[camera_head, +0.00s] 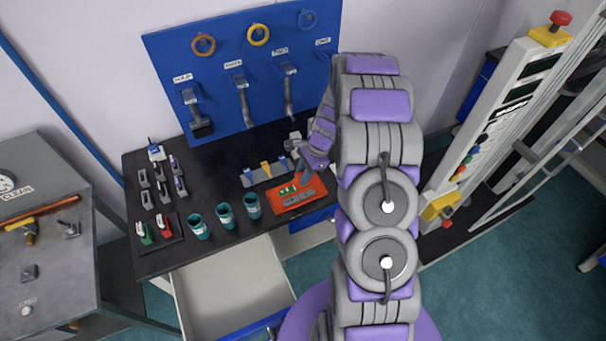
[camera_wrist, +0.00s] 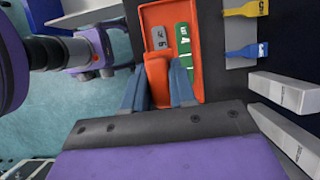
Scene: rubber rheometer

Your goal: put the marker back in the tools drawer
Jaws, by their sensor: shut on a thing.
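My gripper (camera_wrist: 159,88) is shut on an orange-red piece (camera_wrist: 157,72), low over the orange tray. I cannot tell whether this piece is the marker; no marker can be made out for certain. The orange tray (camera_wrist: 148,15) holds a grey labelled piece (camera_wrist: 160,38) and a green labelled piece (camera_wrist: 183,45). In the head view my gripper (camera_head: 304,178) is small and partly hidden at the tray (camera_head: 318,187). The drawer (camera_head: 228,280) below the bench front is pulled open, and its visible floor is bare. Its label does not show.
Three teal cups (camera_head: 225,216) stand left of the tray along the bench edge. A grey plate (camera_head: 251,179) with blue and yellow tools lies behind it. A blue tool board (camera_head: 225,75) stands at the back. A tall instrument (camera_head: 500,125) stands to the right.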

